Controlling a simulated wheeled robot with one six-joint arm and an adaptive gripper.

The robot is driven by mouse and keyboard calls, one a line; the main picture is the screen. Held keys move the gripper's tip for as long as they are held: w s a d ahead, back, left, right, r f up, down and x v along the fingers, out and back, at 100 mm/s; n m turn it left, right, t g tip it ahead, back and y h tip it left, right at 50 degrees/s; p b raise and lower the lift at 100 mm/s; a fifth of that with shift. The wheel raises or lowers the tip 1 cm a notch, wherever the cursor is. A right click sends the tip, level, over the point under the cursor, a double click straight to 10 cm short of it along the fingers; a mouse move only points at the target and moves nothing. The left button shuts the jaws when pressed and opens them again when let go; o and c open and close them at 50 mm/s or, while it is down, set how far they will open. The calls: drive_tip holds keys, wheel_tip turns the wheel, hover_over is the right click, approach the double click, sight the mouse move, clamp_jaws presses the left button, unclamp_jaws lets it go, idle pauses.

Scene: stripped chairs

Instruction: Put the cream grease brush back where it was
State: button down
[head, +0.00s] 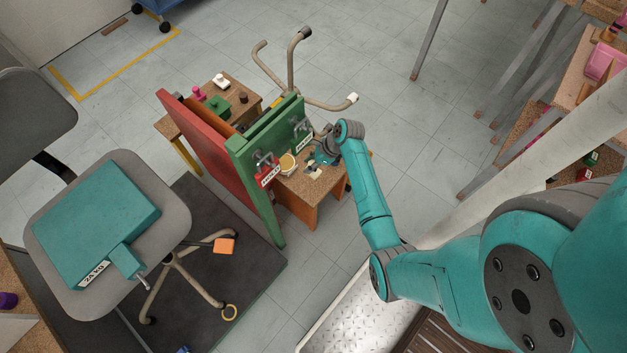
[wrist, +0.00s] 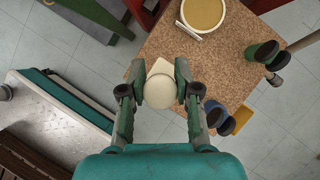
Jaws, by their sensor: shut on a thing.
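The cream grease brush (wrist: 160,88) is between the fingertips of my gripper (wrist: 158,92) in the wrist view. It shows as a round cream knob with a paler flat part behind it. My gripper is shut on it, over the near edge of a speckled brown table top (wrist: 232,72). I cannot tell whether the brush touches the table. In the head view my gripper (head: 320,164) is over the small table, right of the green board (head: 268,150), and a small cream piece shows beneath it.
A round dish with tan contents (wrist: 203,12) sits on the table. A dark green cylinder (wrist: 262,54) and blue and orange items (wrist: 222,118) are to the right. The green board with clamps and a red panel (head: 205,140) stand beside the table. A chair holds a teal case (head: 95,225).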

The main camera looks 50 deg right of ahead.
drive_tip(key=shift+f, duration=5)
drive_tip(key=shift+f, duration=0.1)
drive_tip(key=c, duration=0.8)
unclamp_jaws()
